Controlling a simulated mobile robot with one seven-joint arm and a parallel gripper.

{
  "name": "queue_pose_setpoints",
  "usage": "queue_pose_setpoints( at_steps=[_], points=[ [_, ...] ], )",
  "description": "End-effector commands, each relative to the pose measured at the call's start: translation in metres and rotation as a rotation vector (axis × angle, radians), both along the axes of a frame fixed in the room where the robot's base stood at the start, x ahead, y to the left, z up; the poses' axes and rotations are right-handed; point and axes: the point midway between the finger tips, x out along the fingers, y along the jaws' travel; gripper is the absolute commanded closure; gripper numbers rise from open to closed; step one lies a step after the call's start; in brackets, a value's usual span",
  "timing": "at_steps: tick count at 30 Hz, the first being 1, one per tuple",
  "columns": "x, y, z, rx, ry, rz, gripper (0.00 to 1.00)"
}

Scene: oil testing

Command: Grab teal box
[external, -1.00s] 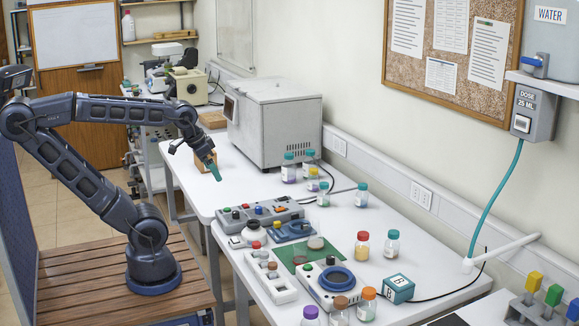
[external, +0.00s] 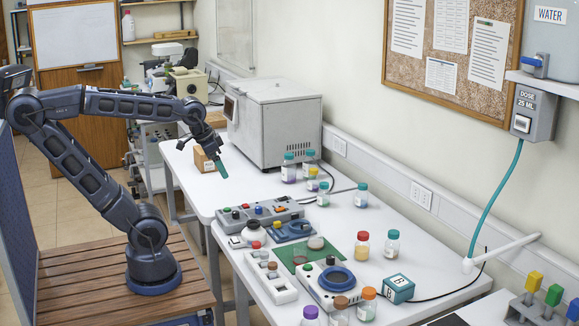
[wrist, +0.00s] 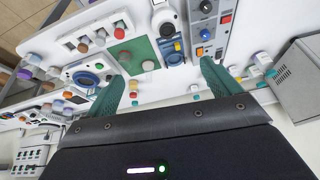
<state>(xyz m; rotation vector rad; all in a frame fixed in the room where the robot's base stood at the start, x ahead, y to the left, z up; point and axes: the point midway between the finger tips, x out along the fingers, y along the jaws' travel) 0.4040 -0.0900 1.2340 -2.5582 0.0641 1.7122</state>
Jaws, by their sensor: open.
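The teal box (external: 398,289), marked with a B on white labels, sits on the white table toward the front right in the external view. It stands to the right of the device with the blue ring. In the wrist view it is too small to make out surely. My gripper (external: 221,168) is high and far to the back left of the box, above the far part of the table. Its teal fingers are spread wide apart and empty in the wrist view (wrist: 162,85).
Between my gripper and the box stand a button console (external: 262,214), a green mat (external: 341,248) and the blue-ring device (external: 336,278). Several capped jars stand around them. A large grey machine (external: 274,120) is right of my gripper. A small brown box (external: 206,161) is beside it.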

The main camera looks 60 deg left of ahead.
Motion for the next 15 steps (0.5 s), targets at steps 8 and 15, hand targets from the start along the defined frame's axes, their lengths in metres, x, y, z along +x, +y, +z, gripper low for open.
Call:
queue_pose_setpoints(
  at_steps=[8, 15],
  points=[
    [0.073, -0.038, 0.015, 0.069, 0.033, -0.201, 0.11],
    [0.135, -0.081, 0.016, 0.111, 0.054, -0.380, 0.11]
  ],
)
